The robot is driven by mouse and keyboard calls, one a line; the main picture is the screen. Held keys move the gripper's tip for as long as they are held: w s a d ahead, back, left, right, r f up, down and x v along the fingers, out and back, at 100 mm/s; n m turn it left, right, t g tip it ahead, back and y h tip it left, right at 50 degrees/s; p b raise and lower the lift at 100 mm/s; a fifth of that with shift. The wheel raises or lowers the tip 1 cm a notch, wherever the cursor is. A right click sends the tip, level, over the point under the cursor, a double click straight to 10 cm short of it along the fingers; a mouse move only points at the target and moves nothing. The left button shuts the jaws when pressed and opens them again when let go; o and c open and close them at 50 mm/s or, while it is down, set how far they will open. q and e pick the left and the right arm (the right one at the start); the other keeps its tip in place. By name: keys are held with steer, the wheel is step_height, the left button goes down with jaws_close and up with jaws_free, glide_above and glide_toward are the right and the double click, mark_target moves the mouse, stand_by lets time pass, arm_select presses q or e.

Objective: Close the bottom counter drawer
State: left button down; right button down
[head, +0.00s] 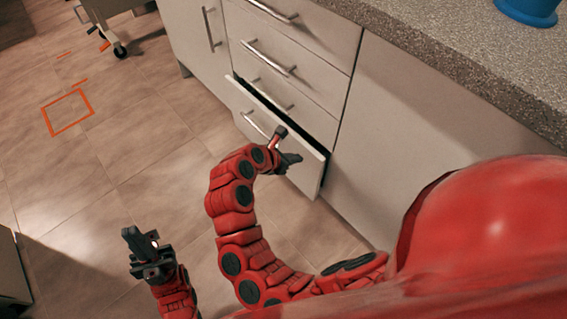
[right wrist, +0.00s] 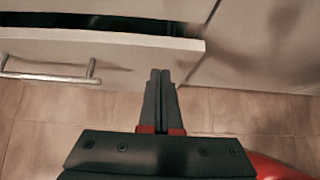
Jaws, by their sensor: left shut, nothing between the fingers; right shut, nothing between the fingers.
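The bottom counter drawer (head: 308,172) stands partly open, with a dark gap behind its pale front panel. In the right wrist view, its front (right wrist: 130,52) and bar handle (right wrist: 50,77) show at the upper left. My right gripper (head: 297,158) is shut and empty, close to the drawer front near its right end. In the right wrist view, its fingers (right wrist: 160,75) are together by the drawer's right corner; I cannot tell whether they touch it. My left gripper (head: 130,236) is shut and empty, out over the floor away from the drawer.
The drawers above (head: 295,70) are shut. A cabinet door (head: 380,110) lies to the right, under the speckled countertop (head: 450,40), which holds a blue container (head: 530,10). A wheeled cart (head: 118,30) stands at the far left.

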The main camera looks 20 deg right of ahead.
mark_target(312, 147)
steer(key=shift+w+d, duration=0.2)
steer(key=shift+d, duration=0.35)
steer(key=shift+w+d, duration=0.2)
steer(key=shift+d, duration=0.3)
steer(key=d, duration=0.1)
steer(key=w+d+b, duration=0.1)
steer(key=d, duration=0.1)
steer(key=d+b, duration=0.1)
steer(key=shift+w+d, duration=0.15)
steer(key=shift+w, duration=0.1)
steer(key=shift+d+r, duration=0.2)
